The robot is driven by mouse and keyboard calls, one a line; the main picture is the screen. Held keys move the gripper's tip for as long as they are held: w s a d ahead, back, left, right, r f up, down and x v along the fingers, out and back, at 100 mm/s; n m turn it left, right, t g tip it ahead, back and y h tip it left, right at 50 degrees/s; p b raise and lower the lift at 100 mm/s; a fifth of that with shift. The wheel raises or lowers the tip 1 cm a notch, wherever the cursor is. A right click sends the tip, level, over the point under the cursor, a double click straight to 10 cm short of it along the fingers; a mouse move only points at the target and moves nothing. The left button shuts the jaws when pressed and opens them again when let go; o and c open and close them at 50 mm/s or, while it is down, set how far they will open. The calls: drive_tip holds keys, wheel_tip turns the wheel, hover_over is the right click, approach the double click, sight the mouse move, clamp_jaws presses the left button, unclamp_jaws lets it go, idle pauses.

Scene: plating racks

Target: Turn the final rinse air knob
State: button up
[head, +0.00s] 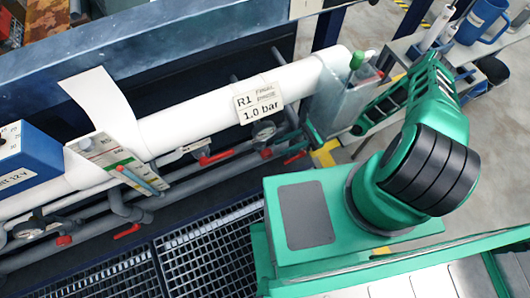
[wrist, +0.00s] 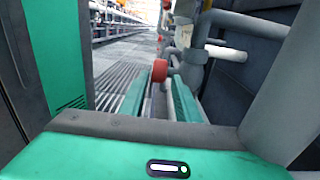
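A small round gauge (head: 263,130) sits under the label. In the wrist view a round red knob (wrist: 159,71) lies straight ahead, between or just beyond the fingertips. My gripper (wrist: 163,77) has its two green fingers apart, one on each side of the knob. I cannot tell whether either finger touches it.
Red lever handles (head: 215,157) sit on grey pipes below the white one. A blue box (head: 22,155) stands at the left. A clear container (head: 343,92) is at the pipe's right end. Grey pipework (wrist: 198,55) is close to the right finger. Dark grating (head: 212,252) lies below.

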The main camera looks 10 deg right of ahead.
sight(266, 153)
drive_tip(key=x, duration=0.8)
drive_tip(key=shift+c, duration=0.6)
clamp_jaws()
